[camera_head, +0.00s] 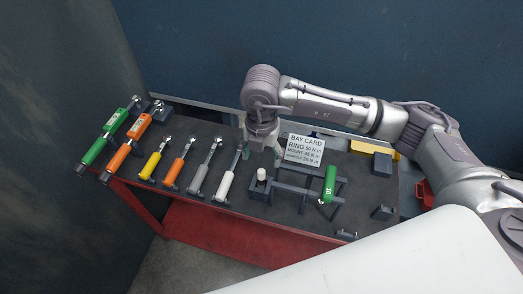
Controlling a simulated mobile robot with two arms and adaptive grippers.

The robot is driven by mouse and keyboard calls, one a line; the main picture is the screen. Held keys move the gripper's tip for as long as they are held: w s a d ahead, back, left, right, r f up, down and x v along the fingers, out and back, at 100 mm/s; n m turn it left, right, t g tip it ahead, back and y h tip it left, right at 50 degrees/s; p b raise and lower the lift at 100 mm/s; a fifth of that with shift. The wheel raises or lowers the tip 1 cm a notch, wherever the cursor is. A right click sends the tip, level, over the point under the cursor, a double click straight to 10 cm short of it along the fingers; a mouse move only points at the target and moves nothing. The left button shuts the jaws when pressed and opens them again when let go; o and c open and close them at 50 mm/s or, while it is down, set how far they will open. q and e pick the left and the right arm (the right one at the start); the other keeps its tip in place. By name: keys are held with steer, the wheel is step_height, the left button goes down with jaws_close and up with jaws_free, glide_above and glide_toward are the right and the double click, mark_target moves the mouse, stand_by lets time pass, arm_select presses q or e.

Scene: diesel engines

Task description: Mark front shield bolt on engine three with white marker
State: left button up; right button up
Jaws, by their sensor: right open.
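My right gripper (262,151) reaches in from the right and hangs open, pointing down over the tool cart's top. A small white cylinder (261,174), possibly the white marker, stands upright in a dark holder just in front of it, closer to the cart's near edge. I see nothing between the fingers, though their tips are small and partly hard to make out. No engine, front shield or bolt is in view. My left gripper is not in view.
The dark-topped red cart (200,132) holds a row of wrenches, including a white-handled one (226,185) left of the white cylinder. A bay card (303,149) stands right of the gripper. A green tool (329,183) rests on a rack. Walls close in behind and left.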

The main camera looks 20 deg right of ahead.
mark_target(262, 171)
steer(key=shift+w+f, duration=0.25)
steer(key=shift+f, duration=0.55)
steer(key=shift+f+b, duration=0.35)
steer(key=shift+b, duration=0.1)
steer(key=shift+s+f+b, duration=0.2)
steer(key=shift+f+b, duration=0.35)
steer(key=shift+f, duration=0.05)
steer(key=shift+s+f+b, duration=0.2)
steer(key=shift+f+b, duration=0.3)
steer(key=shift+f, duration=0.05)
steer(key=shift+w+f+b, duration=0.15)
steer(key=shift+f+b, duration=0.35)
steer(key=shift+f, duration=0.15)
steer(key=shift+w+f+b, duration=0.15)
steer(key=shift+f+b, duration=0.35)
steer(key=shift+f, duration=0.1)
steer(key=shift+s+f, duration=0.15)
steer(key=shift+f, duration=0.1)
steer(key=shift+b, duration=0.4)
steer(key=shift+c, duration=0.2)
jaws_close()
steer(key=shift+r, duration=0.1)
